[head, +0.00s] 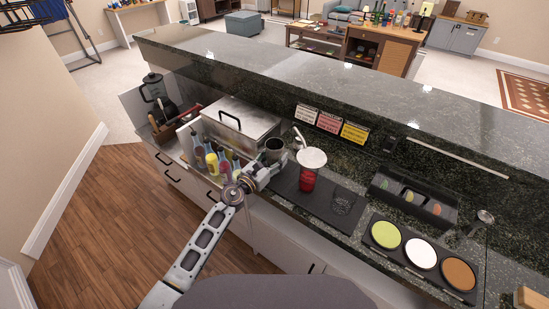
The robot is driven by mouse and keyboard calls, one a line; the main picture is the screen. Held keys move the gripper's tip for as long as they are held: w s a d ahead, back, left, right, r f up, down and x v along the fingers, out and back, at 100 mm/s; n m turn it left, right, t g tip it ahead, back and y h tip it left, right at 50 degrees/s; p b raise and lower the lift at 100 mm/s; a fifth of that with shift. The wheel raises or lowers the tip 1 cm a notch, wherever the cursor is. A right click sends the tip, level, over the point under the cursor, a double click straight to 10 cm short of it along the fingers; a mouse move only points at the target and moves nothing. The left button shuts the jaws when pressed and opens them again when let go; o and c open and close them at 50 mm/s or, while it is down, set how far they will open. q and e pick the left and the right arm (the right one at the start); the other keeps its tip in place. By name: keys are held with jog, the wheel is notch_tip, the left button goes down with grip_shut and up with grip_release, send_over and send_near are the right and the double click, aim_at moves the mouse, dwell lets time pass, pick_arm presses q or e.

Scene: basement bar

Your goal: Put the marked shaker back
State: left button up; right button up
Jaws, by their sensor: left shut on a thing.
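My left gripper (266,171) reaches over the lower counter and is shut on a grey metal shaker tin (275,147). The tin looks upright, with its open top facing up; its lower part is hidden by the gripper. I cannot make out any mark on it. A red cup (308,181) with a broad white top stands just right of the tin on a black bar mat (316,201). My right gripper is not in view.
Several bottles (212,162) stand close left of the gripper, before a steel lidded box (239,128). A clear glass (343,204) is on the mat. A garnish caddy (436,208) and a three-dish tray (400,263) lie right. The raised ledge (330,80) runs behind.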

pick_arm(q)
jog(key=shift+f, duration=0.1)
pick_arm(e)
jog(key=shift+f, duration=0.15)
pick_arm(q)
jog(key=o, duration=1.2)
jog(key=shift+o, duration=0.2)
jog(key=shift+r, duration=0.2)
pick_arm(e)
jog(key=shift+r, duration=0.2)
pick_arm(q)
jog(key=shift+s+a+f, duration=0.1)
jog(key=shift+s+a, duration=0.3)
jog(key=shift+s, duration=0.15)
jog(key=v, duration=0.8)
jog(key=shift+s, duration=0.1)
jog(key=shift+s+a+b, duration=0.35)
jog(key=shift+s+a, duration=0.15)
jog(key=shift+s, duration=0.05)
jog(key=shift+s+a, duration=0.3)
jog(key=shift+s, duration=0.15)
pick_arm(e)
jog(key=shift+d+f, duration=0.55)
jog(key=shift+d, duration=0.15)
